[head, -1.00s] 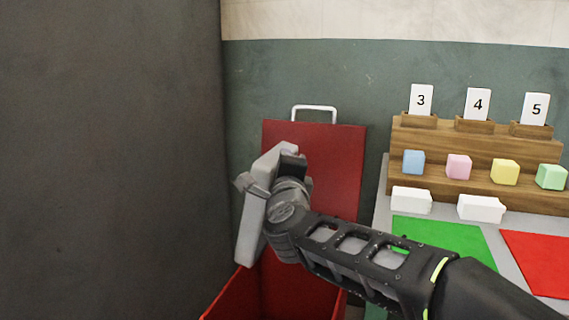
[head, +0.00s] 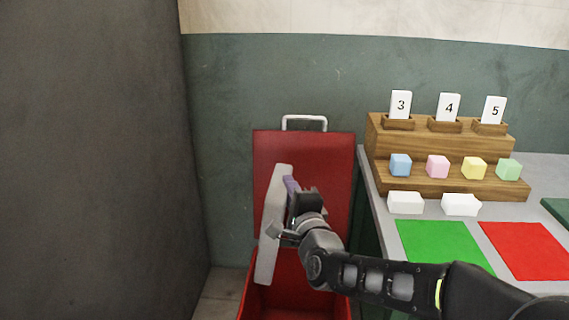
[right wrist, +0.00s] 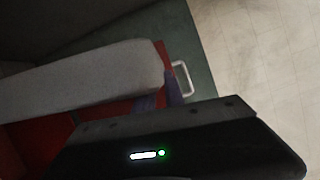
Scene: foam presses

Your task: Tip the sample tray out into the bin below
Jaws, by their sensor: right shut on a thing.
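The sample tray (head: 272,225) is a pale grey slab, tilted steeply and seen nearly edge-on in the head view. My right gripper (head: 296,194) is shut on it, with something purple showing at the grip. The tray also shows in the right wrist view (right wrist: 80,75) as a long pale panel. The red bin (head: 257,300) stands below the tray, with its lid (head: 320,155) raised behind. The tray's lower end overlaps the bin opening in the picture. The tray's inner face and any contents are hidden. My left gripper is out of view.
A grey table to the right holds a wooden stepped rack (head: 440,145) with number cards and coloured cubes, two white blocks, a green mat (head: 440,245) and a red mat (head: 525,250). A dark wall or panel (head: 90,160) closes off the left side.

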